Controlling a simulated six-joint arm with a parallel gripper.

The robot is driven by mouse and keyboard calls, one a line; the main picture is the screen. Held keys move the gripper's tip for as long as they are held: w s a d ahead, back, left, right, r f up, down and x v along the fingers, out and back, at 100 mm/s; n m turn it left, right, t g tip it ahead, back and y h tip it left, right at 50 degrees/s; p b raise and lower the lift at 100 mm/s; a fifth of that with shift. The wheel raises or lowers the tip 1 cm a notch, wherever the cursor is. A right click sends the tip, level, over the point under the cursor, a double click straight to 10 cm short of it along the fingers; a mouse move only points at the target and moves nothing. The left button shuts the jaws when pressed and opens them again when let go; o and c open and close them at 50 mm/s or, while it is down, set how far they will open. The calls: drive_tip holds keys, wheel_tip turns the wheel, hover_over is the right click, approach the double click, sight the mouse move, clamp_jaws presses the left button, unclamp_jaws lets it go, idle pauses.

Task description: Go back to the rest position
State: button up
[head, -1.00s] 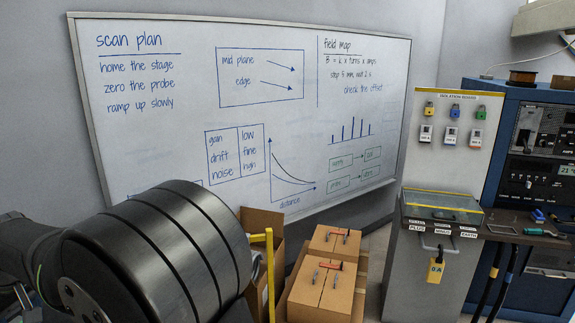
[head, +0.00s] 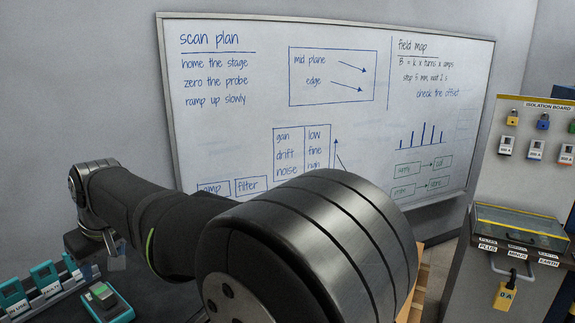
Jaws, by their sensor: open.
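My arm crosses the lower middle of the head view, with a large dark ribbed joint close to the camera. Its forearm reaches left to a wrist above a dark bench (head: 150,290). My gripper (head: 108,250) hangs below that wrist at the left, small and partly in view. It is open, and I see nothing held between its fingers. A teal handheld device (head: 104,301) lies on the bench below it, apart from it.
Several teal units (head: 45,280) stand in a row at the lower left, near my gripper. A whiteboard (head: 440,60) hangs on the wall behind. A grey isolation board cabinet (head: 470,285) stands at the right. My large joint hides most of the cardboard boxes.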

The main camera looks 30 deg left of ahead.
sight(107, 295)
drive_tip(key=x, duration=1.1)
drive_tip(key=shift+f, duration=0.45)
drive_tip(key=r, duration=0.5)
drive_tip(key=shift+w+d+r, duration=0.25)
drive_tip(key=shift+w, duration=0.1)
drive_tip(key=w+d+r, duration=0.7)
drive_tip(key=w, duration=0.2)
drive_tip(key=w+a+f+n, duration=0.1)
drive_tip(key=w+a+f, duration=0.2)
drive_tip(key=w+a, duration=0.3)
drive_tip(key=w+a+f+n+g, duration=0.1)
drive_tip(key=w+a+f, duration=0.2)
drive_tip(key=a, duration=1)
drive_tip(key=shift+w+n, duration=0.4)
drive_tip(key=shift+w, duration=1.4)
